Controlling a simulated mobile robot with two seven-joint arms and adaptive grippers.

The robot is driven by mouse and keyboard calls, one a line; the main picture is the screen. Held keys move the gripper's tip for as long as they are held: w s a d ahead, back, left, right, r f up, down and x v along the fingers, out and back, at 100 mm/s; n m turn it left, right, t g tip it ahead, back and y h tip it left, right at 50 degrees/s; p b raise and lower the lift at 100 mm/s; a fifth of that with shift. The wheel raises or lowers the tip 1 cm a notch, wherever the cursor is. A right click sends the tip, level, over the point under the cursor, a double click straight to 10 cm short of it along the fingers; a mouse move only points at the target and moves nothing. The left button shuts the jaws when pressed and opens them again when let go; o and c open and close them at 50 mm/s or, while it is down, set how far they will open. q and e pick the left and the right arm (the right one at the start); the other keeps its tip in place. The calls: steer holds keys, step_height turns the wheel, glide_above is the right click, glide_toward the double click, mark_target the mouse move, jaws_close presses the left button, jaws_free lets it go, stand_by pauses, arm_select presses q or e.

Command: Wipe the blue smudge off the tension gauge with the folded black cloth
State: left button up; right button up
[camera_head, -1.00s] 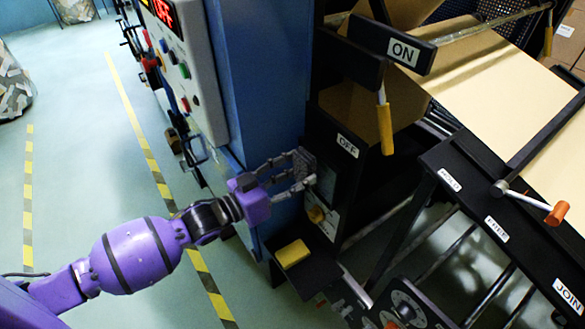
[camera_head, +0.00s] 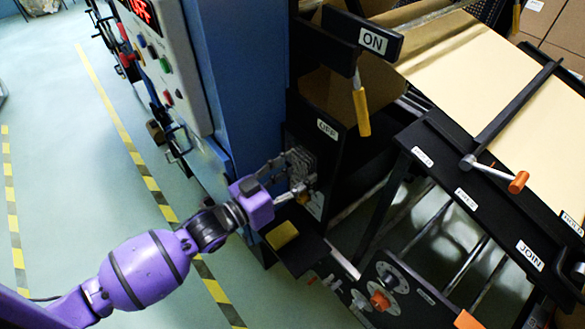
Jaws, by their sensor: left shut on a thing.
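My left gripper (camera_head: 292,180) reaches in from the left to the dark front panel under the OFF label. Its fingers are shut on the dark folded cloth (camera_head: 301,162), which is hard to tell from the dark fingers and panel. The cloth is at or very near the panel face; I cannot tell whether it touches. The tension gauge appears to be behind the fingers and cloth, mostly hidden. A pale plate (camera_head: 316,205) shows just below the fingers. I cannot make out the blue smudge. My right gripper is not in view.
A yellow sponge (camera_head: 282,235) lies on a small black shelf (camera_head: 302,257) below the gripper. A blue cabinet (camera_head: 238,80) stands to the left. An orange-handled lever (camera_head: 361,110) hangs below the ON sign (camera_head: 373,40). Kraft paper (camera_head: 480,75) runs at right.

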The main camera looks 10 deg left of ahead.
arm_select(q)
steer(key=shift+w+a, duration=0.15)
steer(key=shift+a, duration=0.05)
steer(key=shift+w+a, duration=0.65)
steer(key=shift+a, duration=0.15)
steer(key=shift+w+a+r+b, duration=0.1)
steer(key=shift+w+a+b, duration=0.25)
steer(key=shift+w+a, duration=0.6)
steer(key=shift+w+a+b, duration=0.3)
steer(key=shift+w+a, duration=0.35)
steer(key=shift+a, duration=0.45)
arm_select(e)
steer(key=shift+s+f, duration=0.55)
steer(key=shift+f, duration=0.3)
arm_select(q)
steer(key=p, duration=0.2)
glide_toward(289, 147)
steer(key=shift+w, duration=0.1)
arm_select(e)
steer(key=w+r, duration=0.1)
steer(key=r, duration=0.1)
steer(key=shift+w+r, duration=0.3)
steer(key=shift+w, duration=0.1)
